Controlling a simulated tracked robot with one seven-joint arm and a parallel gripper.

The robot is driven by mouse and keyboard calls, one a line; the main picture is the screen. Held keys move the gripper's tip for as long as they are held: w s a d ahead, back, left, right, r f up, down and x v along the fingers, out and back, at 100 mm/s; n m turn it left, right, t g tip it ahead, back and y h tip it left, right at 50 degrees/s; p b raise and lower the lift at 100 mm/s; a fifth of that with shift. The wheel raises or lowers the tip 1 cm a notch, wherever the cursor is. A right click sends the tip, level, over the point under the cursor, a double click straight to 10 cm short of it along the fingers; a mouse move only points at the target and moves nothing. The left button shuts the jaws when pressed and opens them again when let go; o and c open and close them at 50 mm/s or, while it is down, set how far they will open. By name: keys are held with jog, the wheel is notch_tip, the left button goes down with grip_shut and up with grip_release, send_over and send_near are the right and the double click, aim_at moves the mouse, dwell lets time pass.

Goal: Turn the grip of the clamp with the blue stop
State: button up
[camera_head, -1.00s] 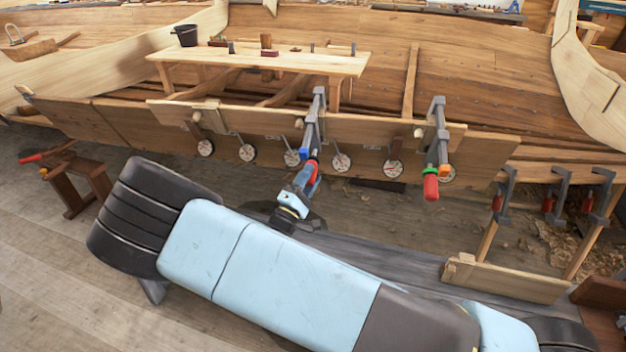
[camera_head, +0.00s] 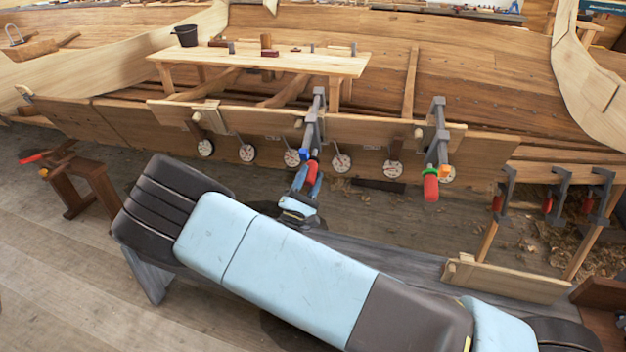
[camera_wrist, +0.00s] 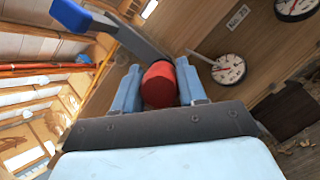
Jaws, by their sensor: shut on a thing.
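The clamp with the blue stop (camera_head: 317,118) hangs on the plank edge near the middle of the head view, its grey bar sloping down. Its blue stop (camera_head: 302,155) shows beside the bar, and also at the upper left of the wrist view (camera_wrist: 70,14). Its red grip (camera_head: 312,170) is at the lower end. My gripper (camera_head: 307,187) is shut on this grip from below. In the wrist view the red grip (camera_wrist: 159,86) sits between my two light-blue fingers (camera_wrist: 157,88), which partly cover its sides.
A second clamp with a red grip (camera_head: 431,188) and an orange stop hangs to the right. Several round dials (camera_head: 341,162) line the plank's lower edge. Small clamps (camera_head: 557,195) stand at the right. A sawhorse (camera_head: 80,185) is at the left. Open floor lies around my arm.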

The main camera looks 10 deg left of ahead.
dwell(0.3)
jog(key=o, duration=1)
jog(key=v, duration=1.4)
jog(key=shift+w, duration=0.1)
